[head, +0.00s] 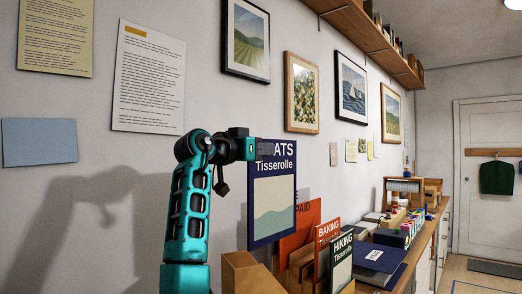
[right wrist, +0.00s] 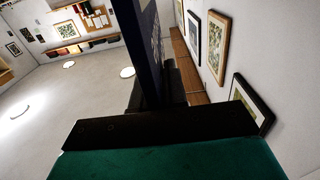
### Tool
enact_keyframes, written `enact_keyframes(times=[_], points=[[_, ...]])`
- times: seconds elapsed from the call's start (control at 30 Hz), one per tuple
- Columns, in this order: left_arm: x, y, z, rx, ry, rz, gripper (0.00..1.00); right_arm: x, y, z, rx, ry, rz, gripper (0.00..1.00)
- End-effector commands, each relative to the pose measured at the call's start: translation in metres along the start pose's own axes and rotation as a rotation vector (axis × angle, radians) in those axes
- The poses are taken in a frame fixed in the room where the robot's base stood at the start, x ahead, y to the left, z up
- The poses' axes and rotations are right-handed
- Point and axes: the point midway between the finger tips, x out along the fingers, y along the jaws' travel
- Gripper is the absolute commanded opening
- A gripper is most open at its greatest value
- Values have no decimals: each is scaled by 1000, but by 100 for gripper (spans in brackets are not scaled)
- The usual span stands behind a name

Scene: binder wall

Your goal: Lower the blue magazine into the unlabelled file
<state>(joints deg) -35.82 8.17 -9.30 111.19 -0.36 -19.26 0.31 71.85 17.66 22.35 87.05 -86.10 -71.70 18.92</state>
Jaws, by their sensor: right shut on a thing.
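The blue magazine (head: 272,195), with a pale hill picture and "Tisserolle" on its cover, hangs upright near the wall. My right gripper (head: 265,148) is shut on its upper edge and covers part of the title. In the right wrist view the magazine (right wrist: 144,45) shows as a dark blue slab beyond the dark gripper. A plain wooden file (head: 245,275) stands at the bottom, below and in front of the magazine; no label shows on it. I cannot tell whether the magazine's lower edge is over its opening. My left gripper is not in view.
To the right stand an orange-red item marked "PAID" (head: 301,232), a red baking magazine (head: 326,248) and a dark green hiking magazine (head: 342,262), close together. A dark blue folder (head: 374,257) lies on the counter. Framed pictures and a shelf (head: 365,35) line the wall.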

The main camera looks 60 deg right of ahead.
Motion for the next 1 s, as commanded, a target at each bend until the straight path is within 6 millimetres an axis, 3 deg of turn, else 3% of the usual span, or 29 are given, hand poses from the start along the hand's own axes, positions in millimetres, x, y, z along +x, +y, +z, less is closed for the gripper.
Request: enact_keyframes(times=[1.0], points=[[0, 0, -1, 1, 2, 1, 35, 17, 0, -1, 1, 1, 0, 0]])
